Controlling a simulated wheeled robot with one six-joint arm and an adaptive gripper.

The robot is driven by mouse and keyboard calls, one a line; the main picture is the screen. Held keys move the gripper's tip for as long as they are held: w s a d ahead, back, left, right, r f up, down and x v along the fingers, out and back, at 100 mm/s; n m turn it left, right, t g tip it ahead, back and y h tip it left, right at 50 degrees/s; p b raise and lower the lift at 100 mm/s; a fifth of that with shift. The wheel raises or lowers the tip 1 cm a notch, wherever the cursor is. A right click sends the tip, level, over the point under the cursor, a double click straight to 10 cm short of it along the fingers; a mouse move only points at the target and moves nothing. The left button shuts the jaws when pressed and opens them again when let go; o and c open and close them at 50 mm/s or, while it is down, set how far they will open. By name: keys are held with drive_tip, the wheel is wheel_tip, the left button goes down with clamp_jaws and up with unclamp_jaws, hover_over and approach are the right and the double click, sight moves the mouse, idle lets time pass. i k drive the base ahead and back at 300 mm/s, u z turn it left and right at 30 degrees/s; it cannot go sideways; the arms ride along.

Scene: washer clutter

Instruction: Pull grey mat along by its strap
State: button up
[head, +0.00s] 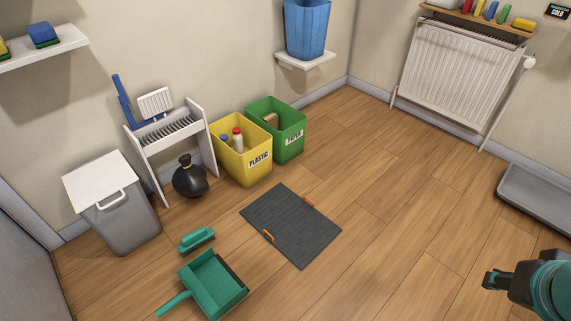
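The grey mat (291,228) lies flat on the wooden floor in the middle of the head view. It has two small orange straps, one at its upper right edge (308,202) and one at its lower left edge (268,236). My gripper (492,281) is at the lower right, well to the right of the mat and apart from both straps. Its fingers look dark and small, and I cannot tell whether they are open or shut. I see nothing held in it.
A yellow bin (242,167), a green bin (287,136) and a black round vase (189,181) stand behind the mat. A teal dustpan (213,287) and brush (196,240) lie left. A grey tray (540,200) sits far right. Floor right of the mat is clear.

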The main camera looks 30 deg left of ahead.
sight(301, 232)
drive_tip(key=u, duration=0.7)
drive_tip(key=i, duration=1.25)
drive_tip(key=u, duration=0.7)
